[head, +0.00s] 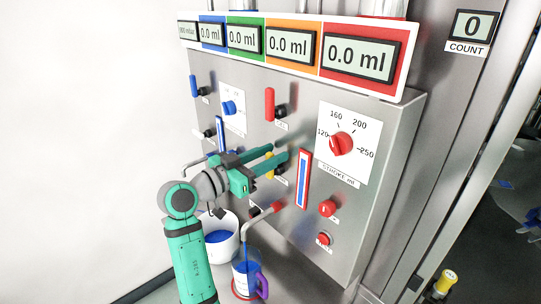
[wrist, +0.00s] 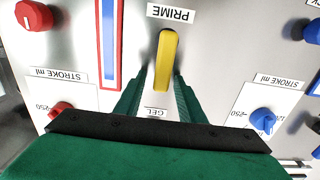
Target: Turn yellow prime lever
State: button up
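The yellow prime lever (wrist: 168,60) is on the front of the grey panel, by the PRIME label (wrist: 171,13), which appears upside down in the wrist view. In the head view only a small part of the yellow lever (head: 269,170) shows past my fingers. My gripper (head: 276,153) reaches to the panel with its two green fingers apart. In the wrist view my gripper (wrist: 161,74) has one fingertip on each side of the lever's lower end in the picture. A gap shows on the left finger's side; contact on the right cannot be told.
A red lever (head: 269,104) is above my gripper. A red-and-blue gauge strip (head: 303,180) and a red stroke dial (head: 342,144) are to the right. A blue-filled jug (head: 245,278) and white bucket (head: 222,240) stand below. Open room lies left of the panel.

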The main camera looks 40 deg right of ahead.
grip_shut()
jog(key=shift+w, duration=0.15)
jog(key=w+f+n, duration=0.5)
jog(key=f+n, duration=0.1)
jog(key=n, duration=1.2)
jog(key=shift+w+a, duration=0.25)
jog(key=shift+w, duration=0.15)
jog(key=shift+f, duration=0.1)
dwell(0.3)
